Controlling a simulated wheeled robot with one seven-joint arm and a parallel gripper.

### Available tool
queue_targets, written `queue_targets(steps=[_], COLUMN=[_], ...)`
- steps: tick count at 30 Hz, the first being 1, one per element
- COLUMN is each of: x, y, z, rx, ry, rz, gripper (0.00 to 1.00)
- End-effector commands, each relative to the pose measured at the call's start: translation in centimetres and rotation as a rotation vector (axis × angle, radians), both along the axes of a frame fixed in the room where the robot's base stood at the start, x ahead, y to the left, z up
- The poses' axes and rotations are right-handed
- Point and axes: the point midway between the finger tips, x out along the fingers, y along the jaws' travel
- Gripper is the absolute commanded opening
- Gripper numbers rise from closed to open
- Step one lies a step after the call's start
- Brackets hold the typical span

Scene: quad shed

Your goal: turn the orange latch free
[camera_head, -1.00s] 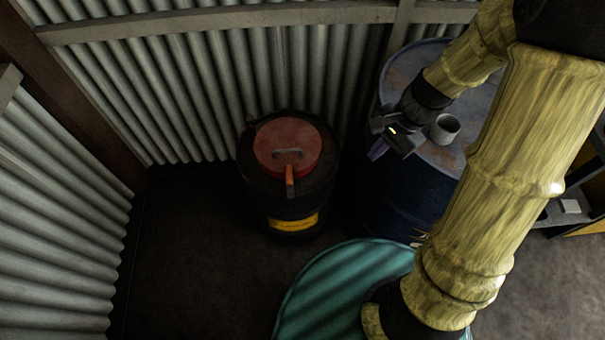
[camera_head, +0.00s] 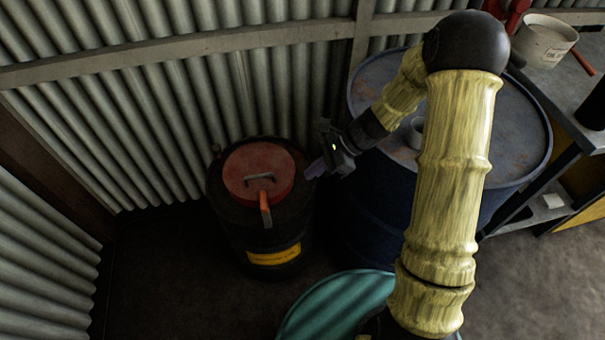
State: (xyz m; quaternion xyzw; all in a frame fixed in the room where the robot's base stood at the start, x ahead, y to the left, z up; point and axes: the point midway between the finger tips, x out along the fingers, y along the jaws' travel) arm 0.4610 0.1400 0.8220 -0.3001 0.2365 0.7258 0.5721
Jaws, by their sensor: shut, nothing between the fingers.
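The orange latch (camera_head: 266,209) hangs at the front edge of the red lid (camera_head: 238,168), pointing down over the side of a dark drum (camera_head: 231,222). The lid has a grey handle (camera_head: 261,179) on top. The drum carries a yellow label (camera_head: 273,255) below the latch. Whether the fingertips touch the drum's rim I cannot tell.
A large blue drum (camera_head: 520,150) stands right of the dark drum, with a grey cup (camera_head: 414,133) on it partly hidden by my arm. Corrugated walls (camera_head: 190,110) close in behind and left. A bench with a white pot (camera_head: 546,42) is at right. Floor is free at front left.

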Motion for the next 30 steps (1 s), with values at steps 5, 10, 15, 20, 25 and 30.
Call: queue_targets(steps=[5,10,15,20,25,30], x=[-0.6,-1.1,-1.6,-2.1,-2.4,-2.4], y=[2.1,4.1,6.2,8.6,9.7,9.8], z=[-2.3,-4.4,-6.4,-6.0,-6.0,-6.0], rx=[0.001,0.0,-0.001,-0.001,-0.001,-0.001], ry=[0.005,0.004,0.003,-0.001,0.0,0.0], rz=[0.003,0.003,0.003,0.002,0.001,0.0], gripper=[0.0,0.0,0.0,0.0,0.0,0.0])
